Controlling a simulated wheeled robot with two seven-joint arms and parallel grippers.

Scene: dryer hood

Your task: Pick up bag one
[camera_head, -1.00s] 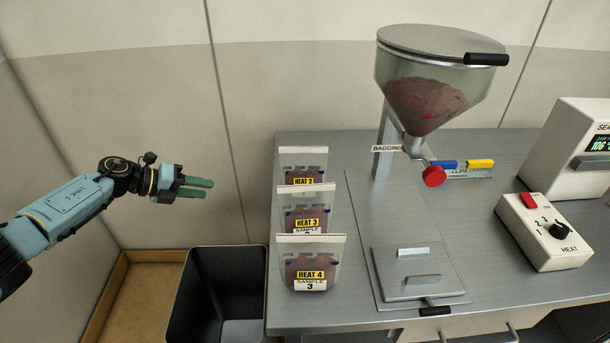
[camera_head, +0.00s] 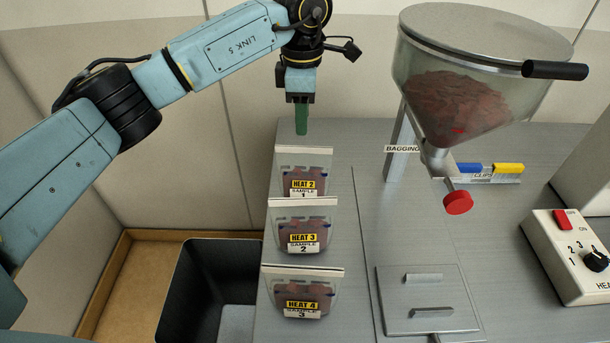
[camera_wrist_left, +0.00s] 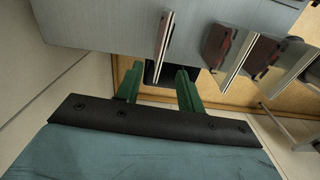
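Bag one is the clear pouch of brown material labelled HEAT 2, SAMPLE 1 (camera_head: 304,176), upright at the far end of the row on the grey counter. My left gripper (camera_head: 301,131) points down just above and behind its top edge in the head view, apart from it as far as I can see. A bag's top edge (camera_wrist_left: 166,40), apparently bag one's, lies just beyond the fingertips. My right gripper is not in view.
Bags SAMPLE 2 (camera_head: 303,227) and SAMPLE 3 (camera_head: 302,293) stand nearer in the same row. A hopper (camera_head: 470,100) with a red knob (camera_head: 458,202) and a heat control box (camera_head: 565,255) are to the right. A dark bin (camera_head: 190,290) stands left of the counter.

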